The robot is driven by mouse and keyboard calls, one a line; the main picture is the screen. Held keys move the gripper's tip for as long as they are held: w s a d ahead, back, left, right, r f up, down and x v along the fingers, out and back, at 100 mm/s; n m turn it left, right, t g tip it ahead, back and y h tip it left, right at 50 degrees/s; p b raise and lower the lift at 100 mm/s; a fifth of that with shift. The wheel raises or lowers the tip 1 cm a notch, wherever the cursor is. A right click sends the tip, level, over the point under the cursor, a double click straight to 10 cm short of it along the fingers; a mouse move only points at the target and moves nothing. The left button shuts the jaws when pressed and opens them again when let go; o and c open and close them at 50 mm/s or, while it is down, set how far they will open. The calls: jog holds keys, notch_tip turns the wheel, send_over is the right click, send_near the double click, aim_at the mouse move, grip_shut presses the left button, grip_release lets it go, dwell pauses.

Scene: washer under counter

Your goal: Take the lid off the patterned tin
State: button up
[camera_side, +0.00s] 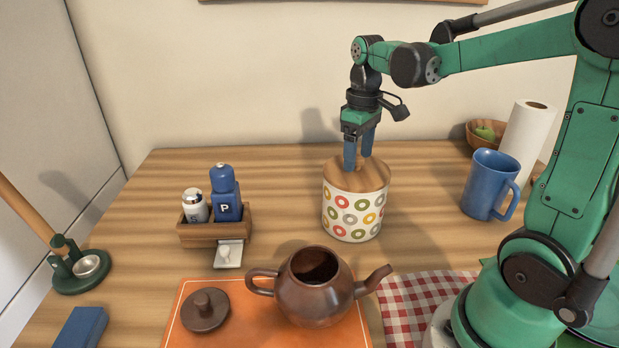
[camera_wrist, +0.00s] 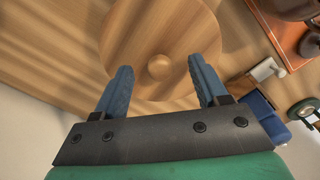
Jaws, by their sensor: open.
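The patterned tin (camera_side: 352,212) stands upright on the wooden counter, white with coloured rings. Its round wooden lid (camera_side: 338,176) sits on top and also shows in the wrist view (camera_wrist: 135,35). The lid has a round wooden knob (camera_wrist: 159,67) at its middle. My gripper (camera_side: 358,160) is above the lid, pointing down, with its blue fingers apart. In the wrist view the fingers (camera_wrist: 158,80) lie to either side of the knob, with gaps on both sides. Whether the fingertips touch the lid I cannot tell.
A brown teapot (camera_side: 313,290) stands in front of the tin, its lid (camera_side: 205,310) beside it on an orange mat (camera_side: 240,325). A wooden caddy (camera_side: 214,232) with shakers is to the left. A blue mug (camera_side: 484,185) and paper towel roll (camera_side: 526,135) are to the right.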

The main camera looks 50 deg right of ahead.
jog(key=shift+f, duration=0.2)
grip_shut()
jog(key=shift+r, duration=0.1)
